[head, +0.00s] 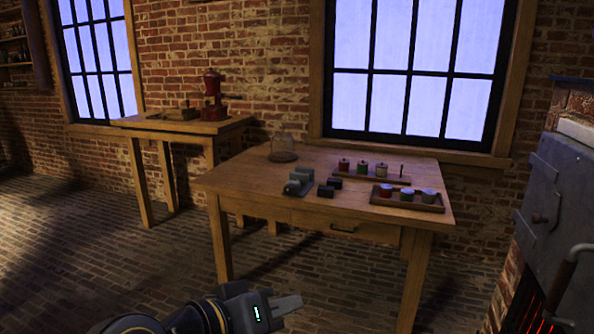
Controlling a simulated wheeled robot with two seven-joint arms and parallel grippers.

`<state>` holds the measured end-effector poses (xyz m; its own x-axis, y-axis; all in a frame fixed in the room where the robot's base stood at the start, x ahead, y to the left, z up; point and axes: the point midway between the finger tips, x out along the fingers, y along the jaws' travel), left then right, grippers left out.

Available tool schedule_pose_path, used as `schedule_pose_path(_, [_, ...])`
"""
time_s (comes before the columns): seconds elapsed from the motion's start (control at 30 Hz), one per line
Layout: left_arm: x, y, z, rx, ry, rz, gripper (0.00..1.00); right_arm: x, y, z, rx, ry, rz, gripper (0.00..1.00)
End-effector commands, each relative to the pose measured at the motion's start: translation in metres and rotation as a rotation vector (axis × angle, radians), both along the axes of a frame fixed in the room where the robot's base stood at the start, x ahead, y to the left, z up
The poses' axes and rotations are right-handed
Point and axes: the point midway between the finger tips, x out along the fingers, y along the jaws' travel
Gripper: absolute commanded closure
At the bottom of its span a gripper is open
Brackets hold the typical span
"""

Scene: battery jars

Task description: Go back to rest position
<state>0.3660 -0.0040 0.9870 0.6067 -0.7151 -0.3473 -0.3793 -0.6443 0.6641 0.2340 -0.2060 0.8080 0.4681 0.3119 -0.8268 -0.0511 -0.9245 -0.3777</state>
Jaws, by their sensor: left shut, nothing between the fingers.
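My left gripper (287,304) shows at the bottom centre of the head view, low in front of the wooden table (235,187). Its fingers are shut with nothing between them, and it touches nothing. My right gripper is not in view. On the table, a wooden tray (436,207) holds small jars, one red (385,191) and others greyish. Behind it, a rack (395,179) carries red (344,165), green (362,168) and pale (382,170) pieces. Grey blocks (298,183) and small dark blocks (326,191) sit left of the tray. A glass dome (283,148) stands at the back left.
A smaller table (150,124) with a red device (213,97) stands at the back left by the brick wall. A grey metal furnace (550,190) with a glowing opening is close at the right. The brick floor (90,255) at the left is clear.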

Motion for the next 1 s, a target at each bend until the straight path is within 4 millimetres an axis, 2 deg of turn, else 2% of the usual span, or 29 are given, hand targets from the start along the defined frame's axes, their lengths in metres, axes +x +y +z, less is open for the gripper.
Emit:
schedule_pose_path(0.03, [-0.004, 0.036, -0.019, 0.063, 0.024, 0.044, 1.0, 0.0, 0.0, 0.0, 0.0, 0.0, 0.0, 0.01])
schedule_pose_path(0.1, [-0.015, 0.076, -0.048, 0.148, 0.071, 0.083, 1.0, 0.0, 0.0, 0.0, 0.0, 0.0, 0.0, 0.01])
schedule_pose_path(0.2, [-0.035, 0.121, -0.083, 0.243, 0.145, 0.13, 1.0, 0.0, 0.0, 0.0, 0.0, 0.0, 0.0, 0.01])
schedule_pose_path(0.4, [-0.081, 0.177, -0.136, 0.363, 0.289, 0.195, 1.0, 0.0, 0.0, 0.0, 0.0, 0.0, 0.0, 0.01])
schedule_pose_path(0.6, [-0.131, 0.21, -0.179, 0.437, 0.431, 0.245, 1.0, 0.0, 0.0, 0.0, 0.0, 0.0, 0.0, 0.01])
schedule_pose_path(0.63, [-0.137, 0.213, -0.18, 0.445, 0.45, 0.249, 1.0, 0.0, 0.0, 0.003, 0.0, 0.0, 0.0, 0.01])
schedule_pose_path(0.67, [-0.134, 0.212, -0.161, 0.444, 0.442, 0.243, 1.0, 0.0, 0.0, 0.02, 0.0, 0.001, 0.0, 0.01])
schedule_pose_path(0.7, [-0.133, 0.211, -0.151, 0.444, 0.441, 0.24, 1.0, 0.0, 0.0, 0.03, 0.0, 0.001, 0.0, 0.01])
schedule_pose_path(0.87, [-0.132, 0.211, -0.115, 0.444, 0.438, 0.239, 1.0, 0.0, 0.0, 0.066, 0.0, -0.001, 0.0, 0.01])
schedule_pose_path(1.0, [-0.132, 0.211, -0.076, 0.443, 0.437, 0.239, 1.0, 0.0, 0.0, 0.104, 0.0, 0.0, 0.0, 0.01])
